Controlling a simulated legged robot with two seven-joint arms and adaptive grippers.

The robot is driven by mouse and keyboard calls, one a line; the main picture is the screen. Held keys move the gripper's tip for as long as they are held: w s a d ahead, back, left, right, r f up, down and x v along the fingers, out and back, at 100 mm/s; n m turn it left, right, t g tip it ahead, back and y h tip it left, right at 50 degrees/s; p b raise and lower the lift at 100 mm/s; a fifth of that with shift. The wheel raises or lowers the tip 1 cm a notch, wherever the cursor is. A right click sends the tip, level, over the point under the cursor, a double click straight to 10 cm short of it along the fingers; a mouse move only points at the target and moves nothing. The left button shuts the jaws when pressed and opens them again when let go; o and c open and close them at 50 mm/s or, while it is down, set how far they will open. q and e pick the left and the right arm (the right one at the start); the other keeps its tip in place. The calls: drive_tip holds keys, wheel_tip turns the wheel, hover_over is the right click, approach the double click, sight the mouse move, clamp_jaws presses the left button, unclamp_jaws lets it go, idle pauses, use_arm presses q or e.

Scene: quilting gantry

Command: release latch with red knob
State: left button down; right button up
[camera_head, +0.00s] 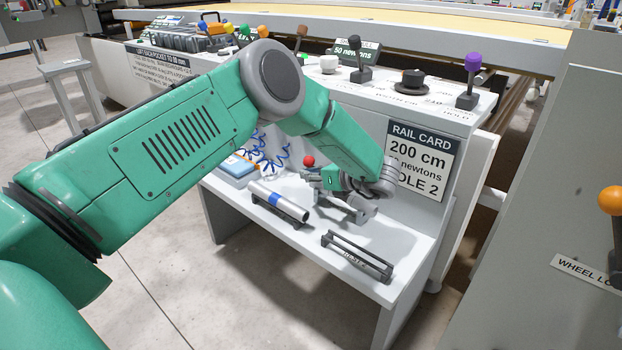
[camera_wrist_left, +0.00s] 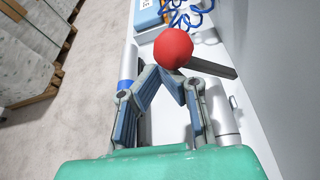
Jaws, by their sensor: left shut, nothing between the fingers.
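A red knob (camera_head: 309,161) stands above the shelf, just beyond my left gripper (camera_head: 318,176), at the end of my green left arm. In the left wrist view the red knob (camera_wrist_left: 173,47) is large, right at the fingertips of the left gripper (camera_wrist_left: 165,73). The fingers are shut with nothing between them. I cannot tell whether they touch the knob. A dark bar (camera_wrist_left: 215,69) extends right from beneath the knob. The gripper hides much of the latch in the head view. My right gripper is not in view.
A silver cylinder with a blue band (camera_head: 278,202) lies in a cradle left of the gripper. An empty dark cradle (camera_head: 357,257) is nearer on the shelf. A blue box (camera_head: 237,167) sits behind. The rail card (camera_head: 420,160) is on the upright panel, close right.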

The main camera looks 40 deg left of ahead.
use_arm(q)
drive_tip(key=shift+w+a+r, duration=0.3)
drive_tip(key=shift+w+r, duration=0.1)
drive_tip(key=shift+r, duration=0.15)
drive_tip(key=shift+w+d+r, duration=0.15)
drive_tip(key=shift+w+r, duration=0.05)
drive_tip(key=shift+r, duration=0.05)
drive_tip(key=shift+w+d+r, duration=0.75)
drive_tip(key=shift+r, duration=0.1)
drive_tip(key=shift+w+a+r, duration=0.1)
drive_tip(key=shift+w+a, duration=0.25)
drive_tip(key=shift+a, duration=0.2)
use_arm(e)
drive_tip(key=shift+w+a+r, duration=0.1)
drive_tip(key=shift+w+a, duration=0.1)
drive_tip(key=shift+w, duration=0.2)
use_arm(q)
drive_tip(key=shift+w+d+r, duration=0.1)
drive_tip(key=shift+d, duration=0.3)
use_arm(e)
drive_tip(key=shift+d, duration=0.3)
